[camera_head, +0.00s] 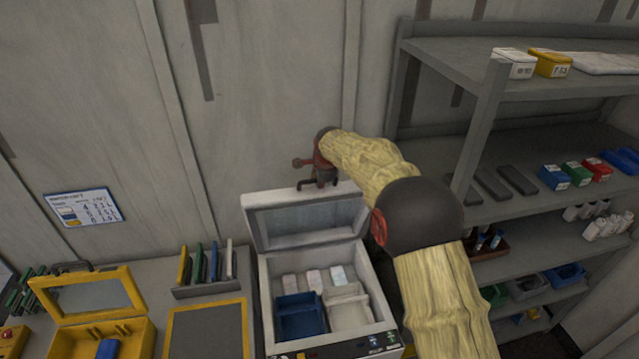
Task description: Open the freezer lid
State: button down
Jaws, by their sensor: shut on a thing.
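The freezer (388,300) is a pale box on the bench, seen from above at the lower middle. Its lid (304,222) stands raised at the back, tilted up, with its grey inner side towards me. Inside the freezer are a blue bin (299,318), a white divided part (348,312) and several small pale packets (314,279). My gripper (318,184) is at the top edge of the raised lid, shut on what looks like its dark handle. The fingertips are small in view and the exact contact is partly hidden.
A grey shelf unit (440,45) with several small boxes stands right of my arm. Left of the freezer are a rack of coloured plates (205,292), a yellow-framed grey mat (207,332) and an open yellow case (62,339). The wall is close behind the lid.

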jog(key=shift+w+r, duration=0.1)
jog(key=shift+r, duration=0.15)
jog(key=c, duration=2.1)
grip_release()
jog(key=shift+o, duration=1)
jog(key=shift+f, duration=0.1)
jog(key=v, duration=1.2)
